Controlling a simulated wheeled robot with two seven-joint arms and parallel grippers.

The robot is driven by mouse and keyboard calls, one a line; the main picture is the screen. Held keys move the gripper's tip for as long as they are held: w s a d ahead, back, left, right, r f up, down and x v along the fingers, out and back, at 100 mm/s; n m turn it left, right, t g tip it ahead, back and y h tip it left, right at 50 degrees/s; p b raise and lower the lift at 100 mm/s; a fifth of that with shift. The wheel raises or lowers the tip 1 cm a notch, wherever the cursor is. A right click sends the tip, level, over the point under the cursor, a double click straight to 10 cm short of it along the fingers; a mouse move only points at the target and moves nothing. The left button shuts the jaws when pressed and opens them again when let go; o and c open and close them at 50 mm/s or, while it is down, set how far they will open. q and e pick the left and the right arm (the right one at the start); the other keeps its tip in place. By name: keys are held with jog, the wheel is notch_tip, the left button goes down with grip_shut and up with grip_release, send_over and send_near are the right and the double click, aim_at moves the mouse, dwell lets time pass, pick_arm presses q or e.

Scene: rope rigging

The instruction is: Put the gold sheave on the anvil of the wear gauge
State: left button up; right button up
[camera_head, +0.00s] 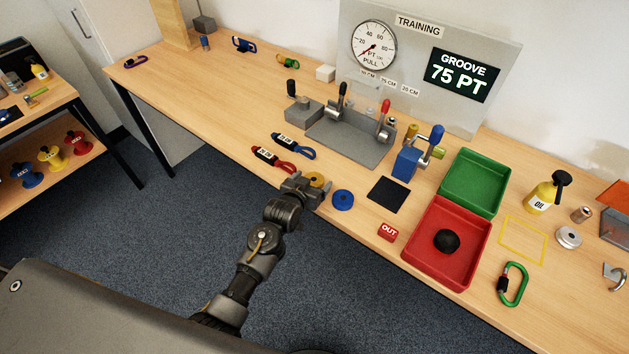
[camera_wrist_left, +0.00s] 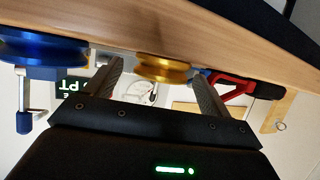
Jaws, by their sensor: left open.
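The gold sheave (camera_head: 316,179) lies on the bench near its front edge, partly hidden by my left gripper. My left gripper (camera_head: 309,187) is open right at it. In the left wrist view, which is upside down, the gold sheave (camera_wrist_left: 164,68) shows between the two spread fingers (camera_wrist_left: 156,75); I cannot tell whether they touch it. A blue bench device (camera_head: 405,164) with a blue-knobbed lever stands to the right, beyond a black mat; it may be the wear gauge. Its anvil is not clear at this size. My right gripper is not in view.
A blue sheave (camera_head: 343,199) lies just right of the gripper. Red and blue tools (camera_head: 272,159) lie to its left. A black mat (camera_head: 387,194), red OUT block (camera_head: 388,232), red tray (camera_head: 410,243) and green tray (camera_head: 498,205) are further right. A grey lever rig (camera_head: 350,148) stands behind.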

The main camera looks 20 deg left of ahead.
pick_arm(q)
jog(key=shift+c, duration=0.2)
jog(key=c, duration=1.1)
jog(key=shift+c, duration=0.2)
jog(key=shift+r, duration=0.1)
jog(key=shift+r+b, duration=0.45)
jog(key=shift+r, duration=0.05)
jog(key=shift+r+b, duration=0.4)
jog(key=shift+r, duration=0.3)
jog(key=s+r+b, duration=0.1)
jog(key=s+r, duration=0.9)
jog(key=s, duration=0.4)
jog(key=shift+a+r+b, duration=0.2)
jog(key=shift+a+b, duration=0.15)
jog(key=shift+a, duration=0.05)
